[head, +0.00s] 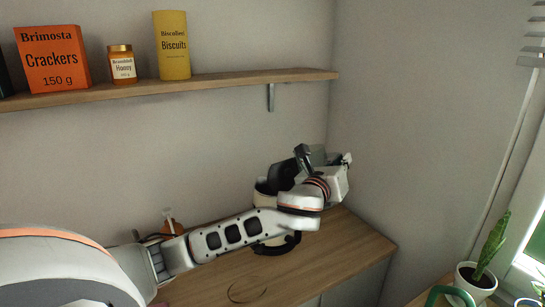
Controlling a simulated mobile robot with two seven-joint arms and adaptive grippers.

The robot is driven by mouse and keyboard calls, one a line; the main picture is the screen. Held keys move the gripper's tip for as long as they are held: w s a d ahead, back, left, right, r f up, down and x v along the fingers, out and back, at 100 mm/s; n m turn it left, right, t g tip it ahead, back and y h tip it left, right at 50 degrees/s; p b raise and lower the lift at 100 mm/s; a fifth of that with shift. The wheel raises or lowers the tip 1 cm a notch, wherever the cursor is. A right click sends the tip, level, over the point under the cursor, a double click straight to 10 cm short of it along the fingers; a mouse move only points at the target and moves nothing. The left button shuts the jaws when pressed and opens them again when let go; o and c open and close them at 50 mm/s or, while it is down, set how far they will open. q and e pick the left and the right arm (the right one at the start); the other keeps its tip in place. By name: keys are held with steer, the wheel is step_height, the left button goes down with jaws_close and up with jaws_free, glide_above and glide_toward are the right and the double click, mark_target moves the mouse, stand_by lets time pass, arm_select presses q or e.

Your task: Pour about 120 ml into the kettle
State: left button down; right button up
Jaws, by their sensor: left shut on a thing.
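A cream vessel with a dark band or handle, likely the kettle (265,236), stands on the wooden counter, mostly hidden behind my left arm. A black curved part (278,246) shows at its foot. My left gripper (304,162) is above and to the right of it, near the wall corner. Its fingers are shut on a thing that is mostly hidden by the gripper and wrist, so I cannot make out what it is. I cannot see any liquid. My right gripper is not in view.
A small orange-brown item (171,227) stands at the counter's back left. A shelf (220,84) above holds crackers (52,60), honey (122,66) and biscuits (172,46). A potted plant (475,277) is at lower right. The counter's right end (350,240) is clear.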

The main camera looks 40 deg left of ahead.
arm_select(q)
steer(key=shift+w+d+f+m, duration=0.1)
steer(key=shift+d+f+m, duration=0.05)
steer(key=shift+d+m, duration=0.75)
steer(key=shift+d+r+m, duration=0.2)
steer(key=shift+d+m, duration=0.2)
steer(key=shift+m, duration=0.6)
stand_by(0.5)
